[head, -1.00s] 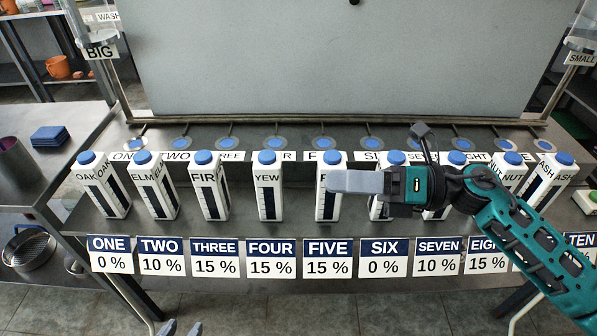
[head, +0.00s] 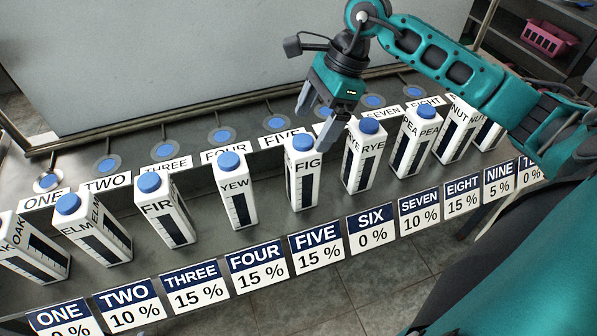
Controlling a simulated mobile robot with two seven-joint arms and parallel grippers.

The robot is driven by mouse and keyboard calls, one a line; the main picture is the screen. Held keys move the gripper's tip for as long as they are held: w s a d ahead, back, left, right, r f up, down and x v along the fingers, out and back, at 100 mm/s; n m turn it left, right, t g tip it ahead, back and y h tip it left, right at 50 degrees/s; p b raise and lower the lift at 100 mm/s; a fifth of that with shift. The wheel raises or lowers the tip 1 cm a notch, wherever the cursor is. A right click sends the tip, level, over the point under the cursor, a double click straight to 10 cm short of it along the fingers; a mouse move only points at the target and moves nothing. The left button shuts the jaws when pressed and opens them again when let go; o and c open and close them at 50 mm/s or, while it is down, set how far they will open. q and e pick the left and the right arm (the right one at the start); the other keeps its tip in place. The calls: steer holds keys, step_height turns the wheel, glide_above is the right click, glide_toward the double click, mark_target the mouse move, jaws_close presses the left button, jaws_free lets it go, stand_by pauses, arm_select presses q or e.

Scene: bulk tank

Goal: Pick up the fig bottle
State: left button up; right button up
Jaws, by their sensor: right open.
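The fig bottle (head: 304,185) is a white, square-sided bottle with a blue cap, the word FIG and a dark level strip. It stands upright on the metal bench behind the FIVE 15 % sign. My right gripper (head: 320,122) points down, open and empty, just right of and behind the bottle's cap. One finger tip lies close to the bottle's upper right edge; I cannot tell whether it touches. My left gripper is not in view.
The yew bottle (head: 236,192) stands to the left and the rye bottle (head: 364,157) close to the right, with narrow gaps. Several similar bottles continue the row. Signs such as the FIVE sign (head: 316,254) line the front edge. A large grey tank wall (head: 180,60) rises behind.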

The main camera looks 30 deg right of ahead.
mark_target(304, 143)
steer(key=x, duration=0.8)
steer(key=shift+f, duration=0.3)
steer(key=shift+c, duration=0.4)
steer(key=c, duration=1.2)
steer(key=shift+c, duration=0.4)
steer(key=shift+r, duration=0.15)
